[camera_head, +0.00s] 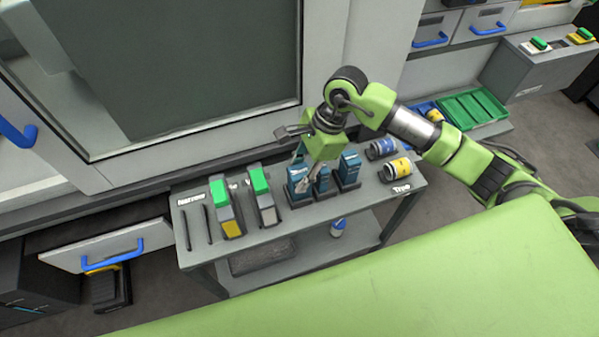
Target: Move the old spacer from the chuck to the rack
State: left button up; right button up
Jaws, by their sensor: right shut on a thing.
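My right gripper (299,158) comes in from the right and points down over the grey bench cart (260,240). It is shut at the top of a blue block (298,178), the leftmost of several in dark holders. My wrist and the green gripper body partly cover this spot, so the exact grip is hard to see. Another blue block (320,181) stands beside it, and a third (348,168) stands to the right. I cannot tell by sight which piece is the old spacer. The chuck is not visible. My left gripper is not in view.
Two green-topped tools (219,190) (260,182) and two dark rods (208,225) are left of the blocks. A blue-white can (381,148) and a yellow can (395,169) lie at right. A large machine door (190,70) stands behind. A green tray (470,108) sits behind my arm.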

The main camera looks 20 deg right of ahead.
jog(key=shift+f+b, duration=0.35)
jog(key=shift+b, duration=0.05)
jog(key=o, duration=1.2)
jog(key=shift+r, duration=0.1)
jog(key=v, duration=1.2)
notch_tip(320, 180, up, 7)
jog(key=p, duration=0.3)
